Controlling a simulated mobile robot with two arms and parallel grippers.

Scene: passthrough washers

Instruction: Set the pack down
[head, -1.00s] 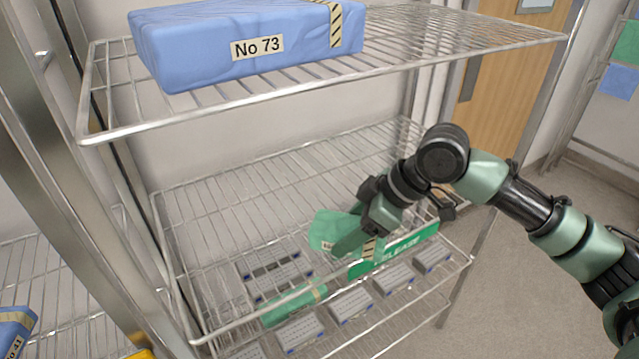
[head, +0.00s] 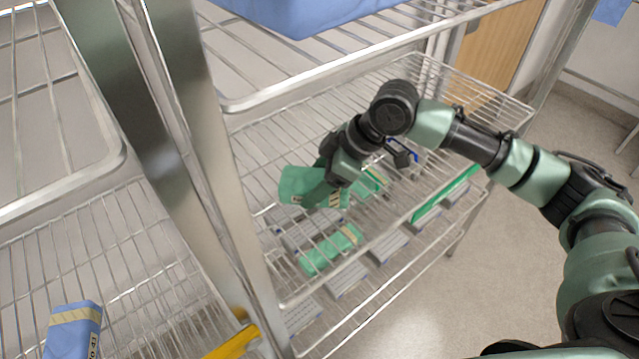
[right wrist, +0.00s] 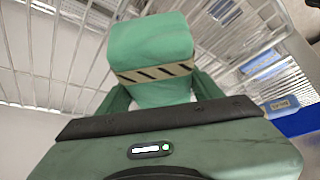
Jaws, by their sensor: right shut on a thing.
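My right gripper (head: 318,190) is shut on a green pack (head: 296,184) with striped tape, in the middle of the head view. The pack appears held above the middle wire shelf (head: 262,150); its exact height is hard to judge. In the right wrist view the green pack (right wrist: 150,45) sits between the two fingers, its striped band across it. Another green pack (head: 325,252) lies on the shelf area below, in front of the held one. A further green pack (head: 368,183) shows partly behind the gripper. My left gripper is out of view.
Grey slotted trays (head: 345,280) line the lower front. A green sign strip (head: 445,192) is on the shelf's front edge. A blue pack (head: 300,12) sits on the upper shelf. A metal post (head: 205,130) stands left. Another blue pack (head: 75,325) lies lower left, near a yellow piece (head: 233,343).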

